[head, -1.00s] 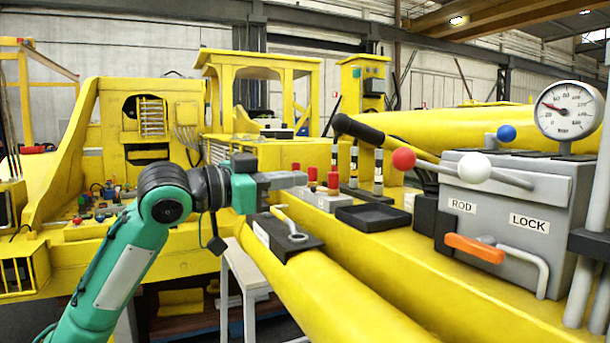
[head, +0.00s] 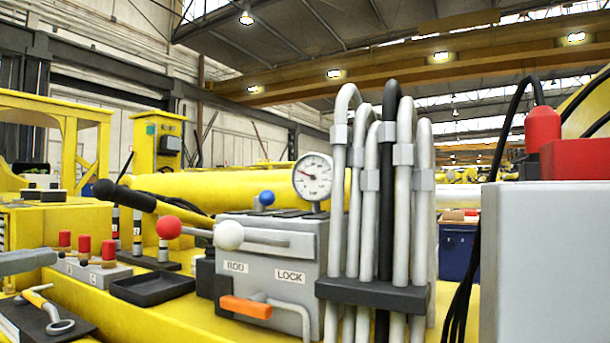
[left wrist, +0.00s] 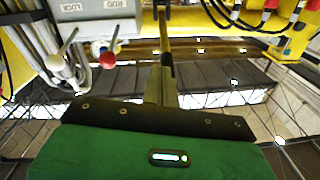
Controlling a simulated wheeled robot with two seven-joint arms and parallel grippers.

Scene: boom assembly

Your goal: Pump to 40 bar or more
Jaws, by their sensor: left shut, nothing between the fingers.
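The pressure gauge (head: 313,177) has a white round dial on top of the grey valve box (head: 272,262). Its needle points left and slightly up; the numbers are too small to read. A lever with a long black grip (head: 124,195) and a yellow shaft slants down toward the box; it looks like the pump handle. My left gripper (head: 28,262) is at the left edge in the head view, its fingers shut and empty, left of the black grip and apart from it. In the left wrist view the box (left wrist: 92,8) appears upside down. My right gripper is out of view.
The box carries a white-ball lever (head: 229,235), a red-ball lever (head: 168,227), a blue knob (head: 267,198) and an orange handle (head: 246,307). Grey pipes (head: 404,200) stand right of it. A black tray (head: 152,288), red-capped blocks (head: 84,243) and a yellow-handled tool (head: 42,305) lie left.

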